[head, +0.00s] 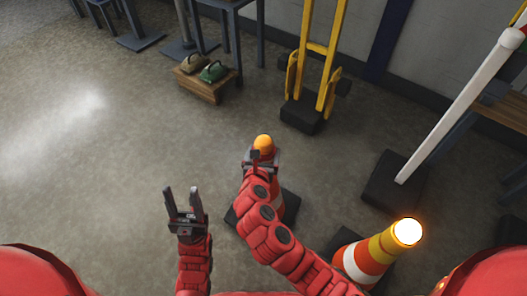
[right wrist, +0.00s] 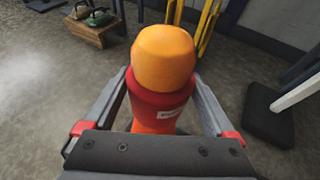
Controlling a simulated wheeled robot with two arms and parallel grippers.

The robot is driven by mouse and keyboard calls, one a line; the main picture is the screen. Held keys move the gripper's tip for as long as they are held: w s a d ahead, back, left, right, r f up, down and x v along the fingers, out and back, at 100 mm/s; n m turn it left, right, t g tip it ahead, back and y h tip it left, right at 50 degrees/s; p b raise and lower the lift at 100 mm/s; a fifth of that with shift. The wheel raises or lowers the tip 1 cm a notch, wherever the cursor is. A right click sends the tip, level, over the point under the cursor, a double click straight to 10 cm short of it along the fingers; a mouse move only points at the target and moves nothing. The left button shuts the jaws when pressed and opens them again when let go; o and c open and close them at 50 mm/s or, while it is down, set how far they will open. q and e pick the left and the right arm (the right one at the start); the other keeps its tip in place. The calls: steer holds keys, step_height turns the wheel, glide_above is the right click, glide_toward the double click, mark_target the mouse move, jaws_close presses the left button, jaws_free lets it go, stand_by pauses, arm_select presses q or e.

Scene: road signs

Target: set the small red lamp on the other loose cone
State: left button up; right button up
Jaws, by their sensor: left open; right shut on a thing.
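The small red lamp, with a red base and an orange dome (head: 263,143), is in my right gripper (head: 262,160). In the right wrist view the fingers close on both sides of the lamp's red base (right wrist: 158,102). An orange and white cone (head: 278,204) stands on a dark base beneath it, partly hidden by my right arm. The lamp looks upright over the cone's top; I cannot tell whether it touches. A second striped cone (head: 362,262) at the lower right carries a glowing lamp (head: 408,232). My left gripper (head: 182,192) is open and empty, left of the cone.
A yellow hand truck (head: 316,60) stands at the back. A white-and-red pole (head: 455,110) rises from a dark base at the right. The floor at left is clear.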

steer(key=shift+r, duration=0.1)
steer(key=shift+s+p, duration=0.1)
steer(key=shift+p, duration=0.4)
steer(key=shift+f, duration=0.3)
steer(key=o, duration=1.4)
